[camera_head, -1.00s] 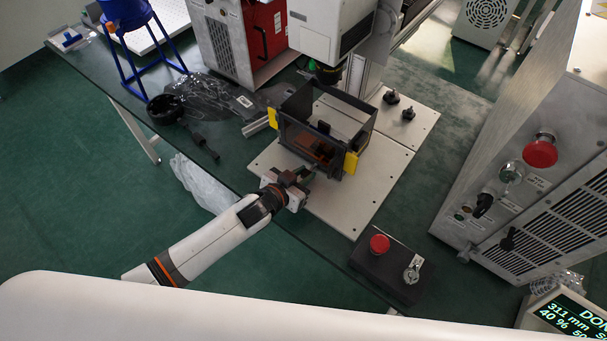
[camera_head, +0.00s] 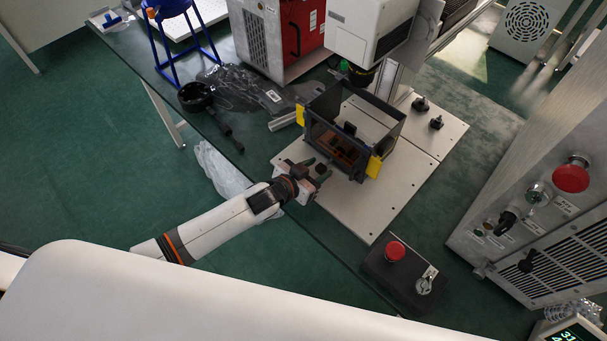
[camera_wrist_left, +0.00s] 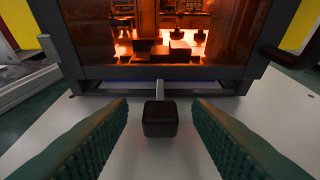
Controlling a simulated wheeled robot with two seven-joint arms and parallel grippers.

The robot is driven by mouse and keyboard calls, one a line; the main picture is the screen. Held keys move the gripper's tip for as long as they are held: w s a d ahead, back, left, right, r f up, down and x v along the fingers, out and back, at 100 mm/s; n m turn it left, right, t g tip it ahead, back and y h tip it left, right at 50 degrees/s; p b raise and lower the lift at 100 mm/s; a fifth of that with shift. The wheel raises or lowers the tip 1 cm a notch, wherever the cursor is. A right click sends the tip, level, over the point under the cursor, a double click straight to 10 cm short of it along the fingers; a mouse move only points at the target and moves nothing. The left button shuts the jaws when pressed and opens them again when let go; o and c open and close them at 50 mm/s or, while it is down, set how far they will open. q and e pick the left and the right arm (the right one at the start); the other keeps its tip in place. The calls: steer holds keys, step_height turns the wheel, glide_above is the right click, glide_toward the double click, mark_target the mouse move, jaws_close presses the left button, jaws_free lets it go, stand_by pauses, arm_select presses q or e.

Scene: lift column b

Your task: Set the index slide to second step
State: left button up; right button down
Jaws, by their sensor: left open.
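The index slide shows in the left wrist view as a dark square knob (camera_wrist_left: 160,119) on a thin pale rod (camera_wrist_left: 160,90). The rod comes out from under the front of a dark-framed enclosure (camera_wrist_left: 150,72) with an amber window. My left gripper (camera_head: 321,171) is open in front of that enclosure in the head view. In the left wrist view its green ribbed fingers (camera_wrist_left: 160,133) stand on both sides of the knob, with a gap on each side. The slide's step marks cannot be made out. My right gripper is not in view.
The enclosure has yellow side blocks (camera_head: 374,167) and stands on a pale plate (camera_head: 365,217). A black box with a red button (camera_head: 394,251) sits at the table's front edge. A machine head (camera_head: 372,28) is above and behind. A black tool (camera_head: 197,97) lies left.

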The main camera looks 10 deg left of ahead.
arm_select(q)
steer(key=v, duration=1.1)
steer(key=shift+s+a+r, duration=0.1)
steer(key=shift+s, duration=0.05)
